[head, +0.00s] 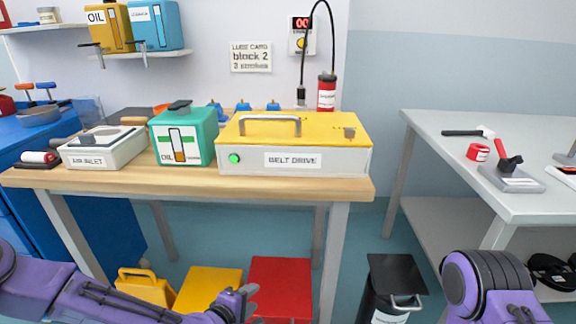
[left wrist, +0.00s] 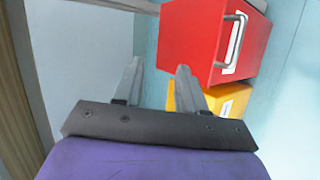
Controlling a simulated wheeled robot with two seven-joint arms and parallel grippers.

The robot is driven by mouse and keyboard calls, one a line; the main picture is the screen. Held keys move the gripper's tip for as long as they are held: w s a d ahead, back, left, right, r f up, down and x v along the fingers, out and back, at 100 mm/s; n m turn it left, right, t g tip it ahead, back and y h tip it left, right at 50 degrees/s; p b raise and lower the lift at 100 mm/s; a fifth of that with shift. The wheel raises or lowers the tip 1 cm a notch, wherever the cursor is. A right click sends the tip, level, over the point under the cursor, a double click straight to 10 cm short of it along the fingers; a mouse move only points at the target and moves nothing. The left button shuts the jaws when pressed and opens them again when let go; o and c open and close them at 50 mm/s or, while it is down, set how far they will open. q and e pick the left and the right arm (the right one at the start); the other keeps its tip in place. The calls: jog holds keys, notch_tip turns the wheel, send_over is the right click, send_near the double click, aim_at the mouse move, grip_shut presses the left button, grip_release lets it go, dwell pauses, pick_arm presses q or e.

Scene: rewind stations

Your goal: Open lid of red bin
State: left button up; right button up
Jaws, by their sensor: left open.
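The red bin (head: 280,284) stands on the floor under the front of the wooden table, and its flat red top looks shut. In the left wrist view the red bin (left wrist: 195,38) shows a grey bar handle (left wrist: 236,38) and a white label on one face. My left gripper (head: 247,298) is at the lower left edge of the red bin in the head view. In the left wrist view its two fingers (left wrist: 158,82) are apart with nothing between them, pointing toward the bin. Only a link of my right arm shows at lower right; its gripper is out of view.
A yellow bin (head: 208,288) stands left of the red bin, with a yellow handled case (head: 143,285) beyond it. A black bin (head: 392,285) stands to the right. The wooden table (head: 200,182) overhangs behind, with its leg (head: 333,255) close to the red bin.

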pick_arm(q)
jog(key=s+a+f+m+g+y, duration=0.3)
jog(key=s+a+f, duration=0.1)
jog(key=s+f, duration=0.6)
jog(key=s+a+f+m+g+y, duration=0.2)
jog(key=s+a+f, duration=0.2)
jog(key=s+a, duration=0.4)
jog(key=s+a+f+m+g+y, duration=0.2)
jog(key=s+a+f+m+y, duration=0.15)
jog(key=s+a, duration=0.45)
notch_tip(320, 180, up, 16)
jog(key=s+d+p, duration=0.1)
jog(key=s+p, duration=0.1)
jog(key=p, duration=1.4)
jog(key=shift+s+d+r+g+p, duration=0.15)
jog(key=shift+d+r+g+p, duration=0.1)
jog(key=shift+g+p, duration=0.1)
jog(key=shift+r+h, duration=0.1)
jog(key=shift+h, duration=0.15)
jog(key=c, duration=0.4)
grip_shut()
jog(key=shift+f, duration=0.2)
